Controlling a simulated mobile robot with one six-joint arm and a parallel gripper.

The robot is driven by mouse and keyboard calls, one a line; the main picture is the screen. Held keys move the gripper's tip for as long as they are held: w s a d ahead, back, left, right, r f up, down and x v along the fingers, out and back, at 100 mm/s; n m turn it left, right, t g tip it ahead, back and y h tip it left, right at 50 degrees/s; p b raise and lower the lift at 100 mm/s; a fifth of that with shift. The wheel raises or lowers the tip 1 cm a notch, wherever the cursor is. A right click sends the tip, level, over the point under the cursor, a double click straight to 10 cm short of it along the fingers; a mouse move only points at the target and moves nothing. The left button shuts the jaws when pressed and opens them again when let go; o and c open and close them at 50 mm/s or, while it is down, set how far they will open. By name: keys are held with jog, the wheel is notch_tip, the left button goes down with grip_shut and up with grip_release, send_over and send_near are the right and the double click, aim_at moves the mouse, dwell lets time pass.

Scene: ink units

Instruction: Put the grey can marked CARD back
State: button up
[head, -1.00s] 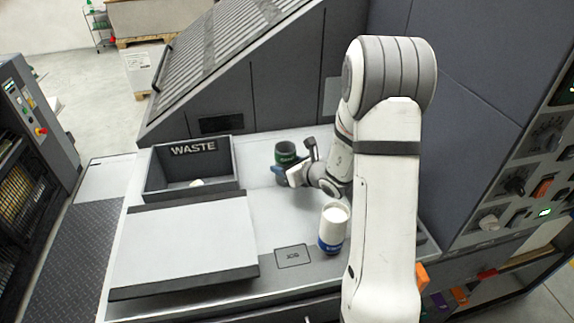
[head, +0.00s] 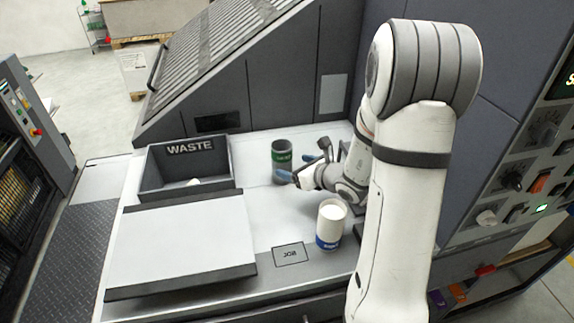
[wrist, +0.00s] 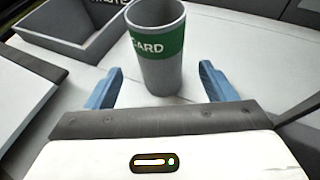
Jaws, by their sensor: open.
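The grey can marked CARD (head: 282,161) has a green band and stands upright on the light worktop, just right of the waste bin. In the wrist view the can (wrist: 160,75) stands beyond and roughly between my two blue fingers, and its open top looks empty. My gripper (head: 288,168) is open, with its fingertips close to the can on its right side in the head view. In the wrist view my gripper (wrist: 155,85) has nothing held between its fingers. Whether a finger touches the can is hard to tell.
A white can with a blue band (head: 330,226) stands right of the square marked JOB (head: 290,254). The dark WASTE bin (head: 187,186) holds a small pale item. A flat white panel (head: 180,240) lies in front of it. A sloped grey machine housing rises behind.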

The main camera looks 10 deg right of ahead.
jog(key=s+a+r+n+g+y, duration=0.1)
jog(key=s+a+r+n+g, duration=0.35)
jog(key=s+n, duration=0.45)
jog(key=s+a+r+n+g+y, duration=0.1)
jog(key=s+a+r+n+g, duration=0.25)
jog(key=s+a+n, duration=0.45)
jog(key=s+d+r+n+g+h, duration=0.1)
jog(key=s+d+r+n+h, duration=0.1)
jog(key=s+d+n+h, duration=0.6)
jog(key=s+d+n, duration=0.1)
jog(key=n, duration=0.4)
jog(key=shift+s+d+r+n, duration=0.2)
jog(key=shift+d+n, duration=0.1)
jog(key=shift+d, duration=0.05)
